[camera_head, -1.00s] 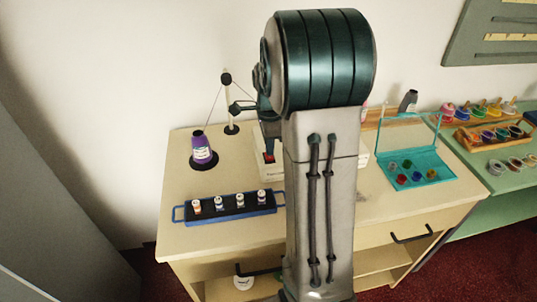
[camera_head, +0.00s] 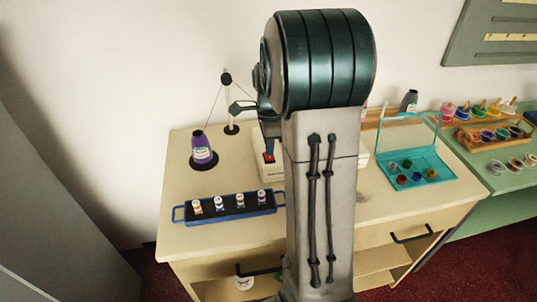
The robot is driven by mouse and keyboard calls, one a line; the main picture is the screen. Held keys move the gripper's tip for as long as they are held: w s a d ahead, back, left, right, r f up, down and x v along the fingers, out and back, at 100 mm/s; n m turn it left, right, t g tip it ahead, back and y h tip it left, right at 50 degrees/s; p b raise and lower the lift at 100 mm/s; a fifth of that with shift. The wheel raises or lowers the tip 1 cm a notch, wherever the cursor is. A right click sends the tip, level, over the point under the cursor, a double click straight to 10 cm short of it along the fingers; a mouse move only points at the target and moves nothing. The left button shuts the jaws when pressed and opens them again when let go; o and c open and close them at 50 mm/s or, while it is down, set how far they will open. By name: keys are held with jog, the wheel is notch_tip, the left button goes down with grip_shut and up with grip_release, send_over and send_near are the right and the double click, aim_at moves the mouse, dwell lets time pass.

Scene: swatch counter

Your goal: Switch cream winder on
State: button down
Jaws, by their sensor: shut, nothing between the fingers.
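The fingers look narrow and together, with nothing held. My arm hides part of the gripper. A purple thread cone (camera_head: 202,155) stands to the left, beside a thin thread post (camera_head: 228,100).
A blue tray (camera_head: 230,216) with several small spools lies at the front left of the counter (camera_head: 180,240). A teal open case (camera_head: 430,174) with coloured pieces is at the right. A green table (camera_head: 500,190) with wooden racks stands farther right.

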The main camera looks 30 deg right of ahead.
aim_at(269, 158)
jog(key=shift+f+b, duration=0.65)
jog(key=shift+f, duration=0.3)
dwell(0.6)
jog(key=shift+r, duration=0.15)
notch_tip(269, 158, up, 7)
jog(key=p, duration=0.5)
jog(key=shift+f, duration=0.2)
jog(key=shift+r, duration=0.1)
jog(key=s+a+r+n+t, duration=0.1)
jog(key=s+a+r+n, duration=0.2)
jog(key=s+a+n, duration=0.4)
jog(key=s+a+r+n+t, duration=0.2)
jog(key=s+a+n, duration=0.5)
jog(key=s+n, duration=0.5)
jog(key=shift+s+r+n, duration=0.15)
jog(key=shift+r+n, duration=0.35)
jog(key=shift+n, duration=0.7)
